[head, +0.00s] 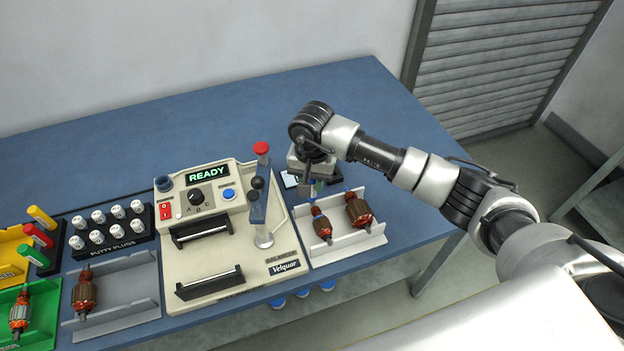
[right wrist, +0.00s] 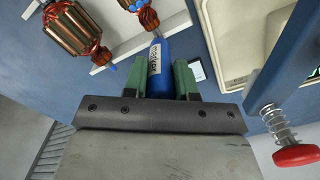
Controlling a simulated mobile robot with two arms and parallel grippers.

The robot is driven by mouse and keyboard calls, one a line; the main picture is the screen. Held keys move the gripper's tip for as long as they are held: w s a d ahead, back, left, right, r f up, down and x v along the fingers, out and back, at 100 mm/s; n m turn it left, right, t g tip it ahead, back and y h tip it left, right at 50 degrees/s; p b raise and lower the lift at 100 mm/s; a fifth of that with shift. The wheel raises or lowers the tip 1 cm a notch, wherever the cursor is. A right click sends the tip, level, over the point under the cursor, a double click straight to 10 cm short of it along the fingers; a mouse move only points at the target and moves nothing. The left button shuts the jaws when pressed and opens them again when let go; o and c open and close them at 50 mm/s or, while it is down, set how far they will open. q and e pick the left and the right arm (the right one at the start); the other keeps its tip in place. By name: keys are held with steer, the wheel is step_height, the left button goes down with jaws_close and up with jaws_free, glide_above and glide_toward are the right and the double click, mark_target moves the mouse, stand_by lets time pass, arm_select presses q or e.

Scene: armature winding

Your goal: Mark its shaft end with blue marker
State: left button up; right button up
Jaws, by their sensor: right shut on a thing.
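My left gripper is not in view.
The balancer (head: 283,257) reads READY and stands left of the tray (head: 348,244), with a red-topped post near my gripper. The table's back right is clear.

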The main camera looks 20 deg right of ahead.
steer(key=shift+f+b, duration=0.35)
steer(key=shift+b, duration=0.25)
stand_by(2.6)
steer(key=shift+r+p, duration=1.5)
steer(key=shift+r, duration=1.6)
